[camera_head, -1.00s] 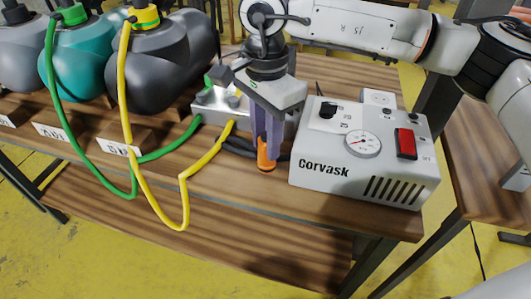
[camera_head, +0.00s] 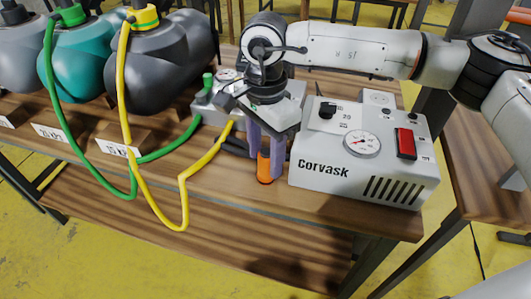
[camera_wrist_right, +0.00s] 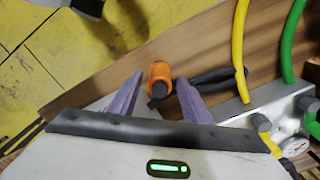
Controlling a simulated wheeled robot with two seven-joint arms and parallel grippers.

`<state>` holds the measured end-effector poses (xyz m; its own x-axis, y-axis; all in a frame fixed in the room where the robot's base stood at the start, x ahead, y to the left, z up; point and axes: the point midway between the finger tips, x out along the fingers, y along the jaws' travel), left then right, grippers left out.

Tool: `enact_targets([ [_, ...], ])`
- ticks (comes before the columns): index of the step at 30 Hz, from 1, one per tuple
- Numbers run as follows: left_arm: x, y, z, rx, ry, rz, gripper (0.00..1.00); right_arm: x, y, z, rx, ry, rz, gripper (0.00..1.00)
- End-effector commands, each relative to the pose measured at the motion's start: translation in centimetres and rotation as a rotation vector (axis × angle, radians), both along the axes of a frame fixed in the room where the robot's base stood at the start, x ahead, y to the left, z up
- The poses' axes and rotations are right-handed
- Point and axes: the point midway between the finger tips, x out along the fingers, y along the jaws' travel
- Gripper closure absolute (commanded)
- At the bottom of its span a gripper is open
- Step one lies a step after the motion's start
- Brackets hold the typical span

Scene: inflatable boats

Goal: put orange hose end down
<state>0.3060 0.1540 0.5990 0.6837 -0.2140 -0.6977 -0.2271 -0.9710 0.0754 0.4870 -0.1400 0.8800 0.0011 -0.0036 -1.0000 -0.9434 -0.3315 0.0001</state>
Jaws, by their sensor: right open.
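The orange hose end (camera_head: 264,170) is a short orange cylinder on the table top (camera_head: 330,210), near its front edge and beside the white Corvask box. My right gripper (camera_head: 266,160) is above it with its purple fingers apart, one on each side of the hose end. In the right wrist view the orange hose end (camera_wrist_right: 160,74) sits between the two open fingertips (camera_wrist_right: 160,80), with gaps visible beside it. A black hose (camera_wrist_right: 205,78) runs from near it. My left gripper is not in view.
The Corvask pump box (camera_head: 362,155) with gauge and red switch stands close on the right. A grey manifold (camera_head: 210,108) with green hose (camera_head: 165,152) and yellow hose (camera_head: 185,190) is on the left. Rolled boats (camera_head: 160,60) stand at the back left.

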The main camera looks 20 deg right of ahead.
Motion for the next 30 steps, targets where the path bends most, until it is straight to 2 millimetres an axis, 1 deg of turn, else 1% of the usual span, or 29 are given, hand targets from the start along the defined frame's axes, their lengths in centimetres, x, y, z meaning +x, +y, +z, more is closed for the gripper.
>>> enact_targets([
  [2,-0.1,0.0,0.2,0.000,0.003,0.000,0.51,0.0,0.0,0.3,0.000,0.000,0.000,0.56],
  [5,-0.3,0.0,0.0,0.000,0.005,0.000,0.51,0.1,0.0,1.1,0.001,-0.003,0.000,0.56],
  [8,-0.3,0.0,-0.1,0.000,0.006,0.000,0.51,0.1,0.1,2.9,0.002,-0.005,0.000,0.56],
  [15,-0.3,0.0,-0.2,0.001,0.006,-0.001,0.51,0.1,0.1,8.1,0.001,-0.004,0.001,0.56],
  [18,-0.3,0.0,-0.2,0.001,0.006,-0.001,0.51,0.1,0.1,9.9,0.001,-0.003,0.001,0.56],
  [21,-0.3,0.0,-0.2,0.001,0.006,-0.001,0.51,0.0,0.1,11.2,0.000,-0.001,0.001,0.56],
  [25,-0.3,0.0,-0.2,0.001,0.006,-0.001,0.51,0.0,0.1,12.0,0.000,-0.001,0.001,0.56],
  [30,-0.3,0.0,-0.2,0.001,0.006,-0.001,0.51,0.0,0.1,12.2,0.000,0.000,0.001,0.56],
])
